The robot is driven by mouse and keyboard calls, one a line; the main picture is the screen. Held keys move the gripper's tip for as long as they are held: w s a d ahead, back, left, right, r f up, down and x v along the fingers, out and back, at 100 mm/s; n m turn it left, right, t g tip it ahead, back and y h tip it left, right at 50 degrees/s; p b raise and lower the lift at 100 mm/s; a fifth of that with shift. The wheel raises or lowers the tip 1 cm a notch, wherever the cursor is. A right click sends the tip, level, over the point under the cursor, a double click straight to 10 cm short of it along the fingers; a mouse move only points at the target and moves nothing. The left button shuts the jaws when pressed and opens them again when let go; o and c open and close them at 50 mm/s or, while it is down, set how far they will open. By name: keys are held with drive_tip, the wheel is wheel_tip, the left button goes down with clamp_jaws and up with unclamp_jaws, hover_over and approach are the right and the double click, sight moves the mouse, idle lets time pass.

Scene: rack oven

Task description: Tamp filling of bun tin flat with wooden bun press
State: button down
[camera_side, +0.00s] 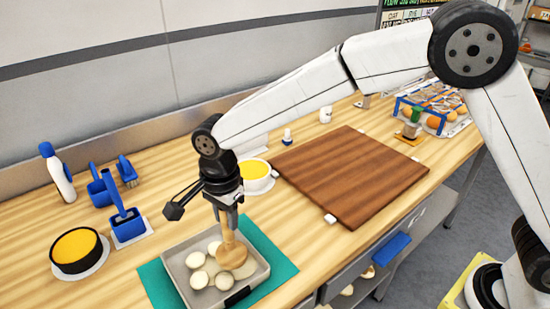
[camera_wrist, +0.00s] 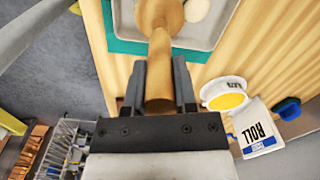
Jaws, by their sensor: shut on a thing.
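The wooden bun press (camera_side: 232,252) is upright in my gripper (camera_side: 228,208), its rounded wide end down inside the grey bun tin (camera_side: 258,281). Several pale round pieces of dough lie in the tin, mostly left of the press. I cannot tell whether the press touches the filling. In the wrist view, the press handle (camera_wrist: 163,75) sits between the two dark fingers of my gripper (camera_wrist: 159,63). The tin (camera_wrist: 213,40) is partly cut off at the top there. The surface under the press is hidden.
The tin stands on a teal mat (camera_side: 157,281). A white-rimmed yellow tub (camera_side: 256,172) stands behind it. A black bowl of yellow filling (camera_side: 76,248), blue tools (camera_side: 122,222) and a bottle (camera_side: 57,172) are at left. A brown board (camera_side: 350,175) lies clear at right.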

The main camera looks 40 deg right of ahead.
drive_tip(key=shift+s+a+r, duration=0.15)
drive_tip(key=shift+s+a, duration=0.5)
drive_tip(key=shift+a, duration=0.3)
drive_tip(key=shift+s+a+r, duration=0.1)
drive_tip(key=shift+s+a, duration=0.55)
drive_tip(key=shift+a, duration=0.25)
drive_tip(key=shift+f, duration=2.1)
drive_tip(key=shift+r, duration=0.2)
idle(0.4)
drive_tip(key=shift+r, duration=1.7)
drive_tip(key=shift+w+a+r, duration=0.1)
drive_tip(key=shift+w+a, duration=0.75)
drive_tip(key=shift+a, duration=0.25)
drive_tip(key=shift+w+a+r, duration=0.1)
drive_tip(key=shift+w+a, duration=0.7)
drive_tip(key=shift+a, duration=0.3)
